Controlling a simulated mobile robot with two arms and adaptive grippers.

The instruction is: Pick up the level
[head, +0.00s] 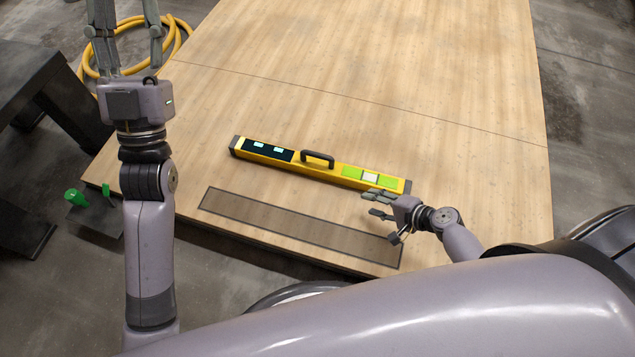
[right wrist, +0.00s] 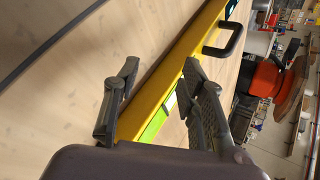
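The level (head: 330,172) is a long yellow bar with a black handle, a dark panel with small displays and green-and-white vials. It lies on the wooden table (head: 420,90). My right gripper (head: 372,204) is open at the near side of the level's right end. In the right wrist view the level (right wrist: 180,70) runs diagonally behind and between the spread fingers of this gripper (right wrist: 160,85); I cannot tell whether they touch it. My left gripper (head: 128,30) is raised at the upper left, open and empty, well away from the level.
A dark-bordered rectangular strip (head: 300,228) lies on the table in front of the level. A black stand (head: 35,85) and a green object (head: 75,197) are at the left. The table behind the level is clear.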

